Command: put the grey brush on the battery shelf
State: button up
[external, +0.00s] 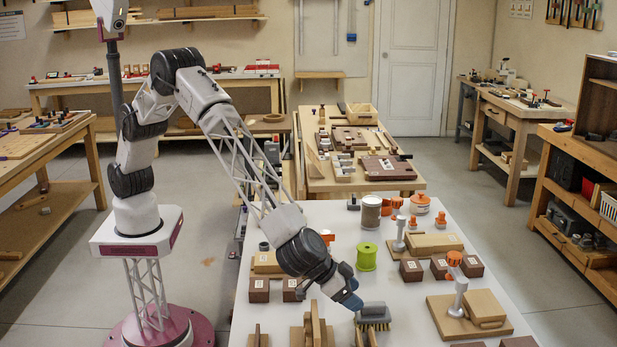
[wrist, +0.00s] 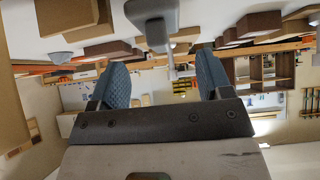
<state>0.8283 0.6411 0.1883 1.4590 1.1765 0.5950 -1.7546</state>
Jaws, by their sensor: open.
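The grey brush (external: 374,314) lies on the white bench, with its bristles facing down. My gripper (external: 350,298) is just left of and slightly above the brush, tilted down toward the bench, with its blue fingertips close to it. I cannot tell if they touch. In the wrist view, the two blue fingers of my gripper (wrist: 161,75) stand wide apart with nothing clearly held between them. A grey shape (wrist: 153,12) shows beyond them at the top; I cannot tell if it is the brush. I cannot make out which shelf is the battery shelf.
Brown labelled blocks (external: 411,271), a green spool (external: 366,257) and a brown jar (external: 371,212) stand behind the brush. An orange-topped clamp on a wooden base (external: 440,312) is to its right. Upright wooden pieces (external: 314,325) stand at its left. Some bench surface (external: 400,300) is bare.

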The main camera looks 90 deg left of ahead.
aim_at(368, 304)
jog(key=shift+w, duration=0.1)
jog(key=shift+x, duration=1.25)
jog(key=shift+f, duration=0.1)
jog(key=shift+x, duration=2.55)
jog(key=shift+w+d, duration=0.1)
jog(key=c, duration=0.8)
jog(key=shift+r, duration=0.3)
jog(key=shift+c, duration=0.2)
jog(key=shift+r, duration=4.9)
